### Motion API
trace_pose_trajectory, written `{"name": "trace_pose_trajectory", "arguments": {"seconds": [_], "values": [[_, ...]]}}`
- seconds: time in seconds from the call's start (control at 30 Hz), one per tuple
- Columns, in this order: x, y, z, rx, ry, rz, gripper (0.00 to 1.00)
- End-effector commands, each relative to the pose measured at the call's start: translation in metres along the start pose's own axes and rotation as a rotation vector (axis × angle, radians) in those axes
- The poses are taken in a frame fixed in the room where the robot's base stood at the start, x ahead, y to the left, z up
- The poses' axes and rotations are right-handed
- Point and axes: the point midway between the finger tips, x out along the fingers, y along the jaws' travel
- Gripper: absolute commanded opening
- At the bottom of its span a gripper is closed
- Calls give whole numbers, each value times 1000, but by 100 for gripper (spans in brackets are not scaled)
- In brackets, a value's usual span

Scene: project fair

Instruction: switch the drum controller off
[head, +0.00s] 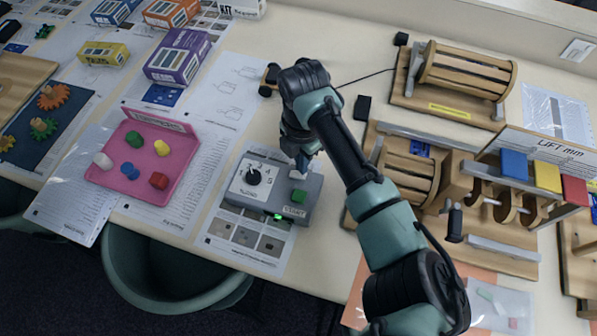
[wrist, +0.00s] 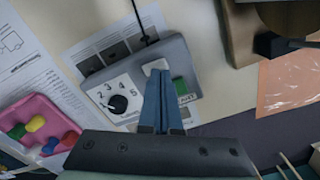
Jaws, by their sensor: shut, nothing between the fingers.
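The drum controller (head: 240,207) is a grey box with a white dial plate, a black knob (head: 253,177), a green START button (head: 299,196) and a lit green light (head: 278,217) on its front edge. It also shows in the wrist view (wrist: 184,62), with numbers around the knob (wrist: 118,104). My gripper (head: 301,168) is shut and empty, pointing down at the controller's top beside the green button. In the wrist view its blue fingertips (wrist: 161,74) are at a pale part of the top, partly hidden; I cannot tell whether they touch it.
A pink tray (head: 125,182) with coloured pieces lies left of the controller. Wooden drum boards (head: 440,115) and a lift model (head: 540,150) stand to the right. Boxes (head: 178,55) stand at the back left. Printed sheets (head: 225,100) lie flat. The table's front edge is close to the controller.

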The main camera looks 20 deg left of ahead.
Motion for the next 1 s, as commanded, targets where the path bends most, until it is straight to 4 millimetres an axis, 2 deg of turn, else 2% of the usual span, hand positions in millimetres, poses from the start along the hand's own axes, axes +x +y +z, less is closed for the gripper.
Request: {"name": "trace_pose_trajectory", "arguments": {"seconds": [1.0], "values": [[11,0,0,0,0,1,0]]}}
